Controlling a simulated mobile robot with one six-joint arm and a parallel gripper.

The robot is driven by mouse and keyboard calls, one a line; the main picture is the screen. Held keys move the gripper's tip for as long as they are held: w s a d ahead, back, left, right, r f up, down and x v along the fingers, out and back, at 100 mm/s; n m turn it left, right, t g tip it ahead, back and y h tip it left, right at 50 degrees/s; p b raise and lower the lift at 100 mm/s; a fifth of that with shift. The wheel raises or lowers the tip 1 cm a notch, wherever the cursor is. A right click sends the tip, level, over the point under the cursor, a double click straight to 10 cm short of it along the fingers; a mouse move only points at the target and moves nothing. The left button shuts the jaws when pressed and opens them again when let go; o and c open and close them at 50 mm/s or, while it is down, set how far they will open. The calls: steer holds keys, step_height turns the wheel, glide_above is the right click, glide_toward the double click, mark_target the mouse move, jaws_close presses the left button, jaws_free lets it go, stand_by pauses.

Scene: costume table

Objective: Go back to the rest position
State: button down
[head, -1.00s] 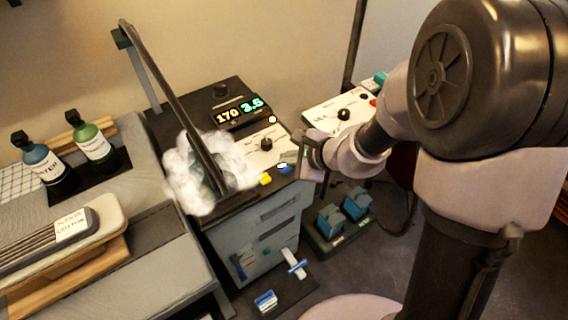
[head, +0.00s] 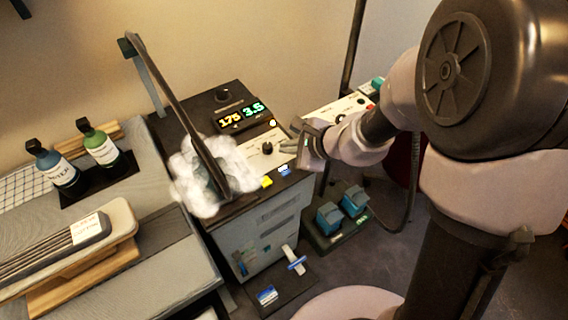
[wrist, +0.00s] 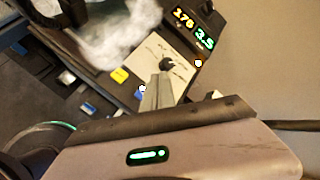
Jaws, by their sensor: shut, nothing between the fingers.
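My gripper (head: 297,145) is in the middle of the head view, at the right edge of the dark machine top (head: 212,103). Its fingers are together and empty. In the wrist view my gripper (wrist: 158,92) points over the machine's pale panel with a black knob (wrist: 167,62). Whether the fingertips touch the panel cannot be told.
White steam (head: 207,178) surrounds a tilted dark lid arm on the machine. A second control box (head: 340,110) stands behind my arm. Blue pedals (head: 342,207) are on the floor. Two bottles (head: 100,146) and an ironing board (head: 180,262) are at the left.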

steer(key=s+a+r+n+y, duration=0.1)
steer(key=s+r+n, duration=0.4)
steer(key=r, duration=0.4)
steer(key=s+d+r+n+h, duration=0.2)
steer(key=s+d+r+n, duration=0.1)
steer(key=s, duration=0.5)
steer(key=s+d+r+n+h, duration=0.3)
steer(key=s+d+n, duration=0.2)
steer(key=s+d, duration=0.2)
steer(key=shift+s+d+g+h, duration=0.2)
steer(key=shift+s+g+h, duration=0.1)
steer(key=shift+s, duration=0.95)
steer(key=shift+n, duration=0.3)
